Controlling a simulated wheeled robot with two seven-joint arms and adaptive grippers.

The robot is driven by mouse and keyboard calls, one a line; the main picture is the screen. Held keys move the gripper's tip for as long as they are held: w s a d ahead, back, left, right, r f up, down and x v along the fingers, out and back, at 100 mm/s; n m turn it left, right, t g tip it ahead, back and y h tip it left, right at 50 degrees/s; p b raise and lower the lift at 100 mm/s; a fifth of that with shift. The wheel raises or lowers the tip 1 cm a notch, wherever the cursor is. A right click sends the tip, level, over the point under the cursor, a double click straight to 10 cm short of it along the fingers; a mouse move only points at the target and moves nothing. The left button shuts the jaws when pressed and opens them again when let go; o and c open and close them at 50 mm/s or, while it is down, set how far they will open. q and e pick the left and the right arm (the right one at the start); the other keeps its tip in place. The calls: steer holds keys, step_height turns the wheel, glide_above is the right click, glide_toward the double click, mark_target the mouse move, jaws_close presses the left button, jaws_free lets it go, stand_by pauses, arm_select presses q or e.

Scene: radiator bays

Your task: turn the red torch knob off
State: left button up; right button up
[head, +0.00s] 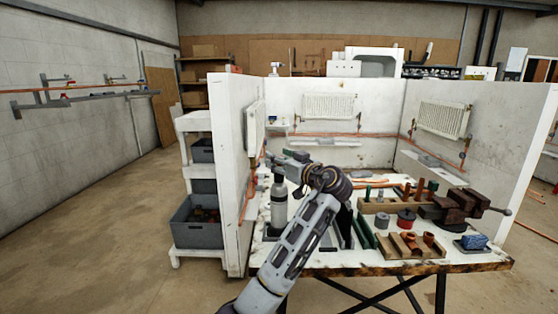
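The torch shows as a grey upright cylinder (279,208) at the left end of the workbench, close to the white partition. Its top is partly covered by my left gripper, and I cannot make out the red knob. My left gripper (283,157) is at the torch's upper end, pointing left, with its arm rising from the bottom of the view. The fingers are small and dark here, so I cannot tell whether they are open or shut, or whether they touch the torch. My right gripper is not in view.
The workbench (470,262) holds a brown vise (455,205), a wooden block with copper fittings (405,246), a red tin (406,219) and a blue sponge-like block (474,241). White partitions with radiators (329,107) enclose it. A shelf cart with a grey bin (196,228) stands left; floor farther left is clear.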

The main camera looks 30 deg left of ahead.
arm_select(q)
steer(key=shift+w+a, duration=0.1)
steer(key=shift+a, duration=0.15)
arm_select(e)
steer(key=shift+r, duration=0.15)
arm_select(q)
steer(key=c, duration=1)
steer(key=shift+c, duration=0.2)
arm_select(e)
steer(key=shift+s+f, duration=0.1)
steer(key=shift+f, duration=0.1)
